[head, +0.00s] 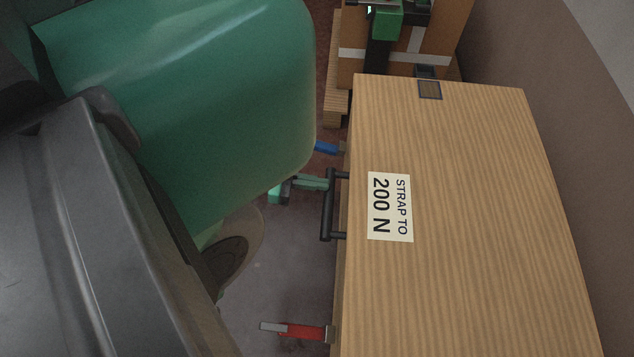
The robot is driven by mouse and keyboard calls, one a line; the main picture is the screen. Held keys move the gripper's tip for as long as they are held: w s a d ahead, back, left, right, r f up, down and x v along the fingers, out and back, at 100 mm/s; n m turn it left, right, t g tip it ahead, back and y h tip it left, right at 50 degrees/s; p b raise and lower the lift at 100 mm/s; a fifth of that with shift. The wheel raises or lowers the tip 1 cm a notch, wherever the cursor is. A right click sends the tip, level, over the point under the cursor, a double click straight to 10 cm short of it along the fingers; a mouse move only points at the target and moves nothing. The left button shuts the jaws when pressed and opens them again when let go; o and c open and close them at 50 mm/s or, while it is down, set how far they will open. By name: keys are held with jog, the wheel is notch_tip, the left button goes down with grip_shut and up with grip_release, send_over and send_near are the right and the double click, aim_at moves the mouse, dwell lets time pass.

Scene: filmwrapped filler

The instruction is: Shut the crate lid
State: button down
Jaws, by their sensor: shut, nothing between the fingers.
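The wooden crate lid (470,220) fills the right of the head view, its broad face showing a label (390,207) reading "STRAP TO 200 N". A black bar handle (328,205) sticks out along its left edge. My gripper (312,183), green and partly hidden by my own arm, is shut and empty beside the upper part of the handle. I cannot tell whether it touches the handle. The crate body below is mostly hidden, so I cannot tell how wide any gap under the lid is.
A red lever (305,331) and a blue one (327,147) stick out left of the lid's edge. Behind stands a brown box (455,25) with pale straps and a green and black device (388,20). A wall (560,110) bounds the right. Grey floor (275,270) shows left of the lid.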

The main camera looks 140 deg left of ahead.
jog(key=shift+d+f+h, duration=0.2)
jog(key=shift+f+h, duration=0.1)
jog(key=shift+f, duration=0.9)
notch_tip(320, 180, up, 7)
jog(key=p, duration=0.5)
jog(key=f+v, duration=0.1)
jog(key=v, duration=0.9)
jog(key=shift+s+d+f, duration=0.2)
jog(key=shift+d+f, duration=0.05)
jog(key=shift+f, duration=0.15)
